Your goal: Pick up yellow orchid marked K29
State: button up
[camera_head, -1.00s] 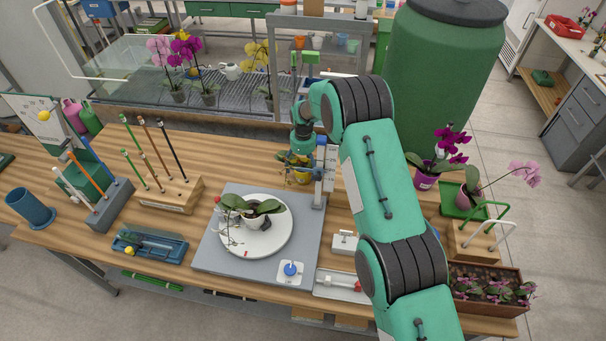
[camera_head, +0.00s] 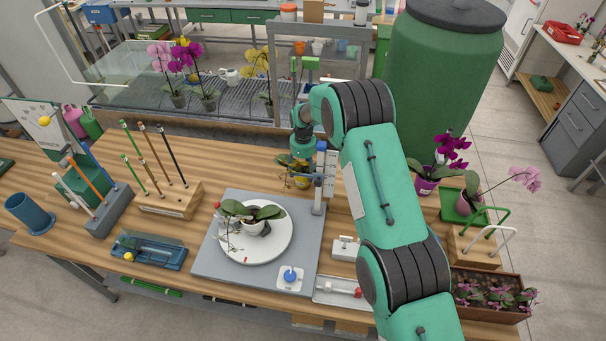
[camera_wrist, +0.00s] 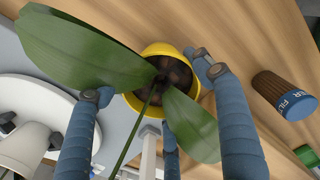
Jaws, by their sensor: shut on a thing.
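My gripper (camera_head: 302,160) is shut on a yellow pot (camera_head: 301,180) behind the grey scale board, partly hidden by the gripper and a grey upright. In the wrist view, blue fingers (camera_wrist: 158,88) sit around the yellow pot (camera_wrist: 158,48), with broad green leaves (camera_wrist: 85,48) and a stem rising from dark bark. I see no flower on this plant and cannot read a K29 mark. I cannot tell whether the pot touches the table. A yellow-flowered orchid (camera_head: 256,66) also stands in the back tray.
A white plate (camera_head: 280,250) holds a leafy plant in a white pot (camera_head: 253,227). A brown labelled jar (camera_wrist: 285,95) stands close by on the right in the wrist view. A wooden pen rack (camera_head: 168,200) is left, and a large green barrel (camera_head: 440,85) is behind my arm.

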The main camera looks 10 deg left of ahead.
notch_tip(320, 180, up, 9)
dwell(0.5)
dwell(0.7)
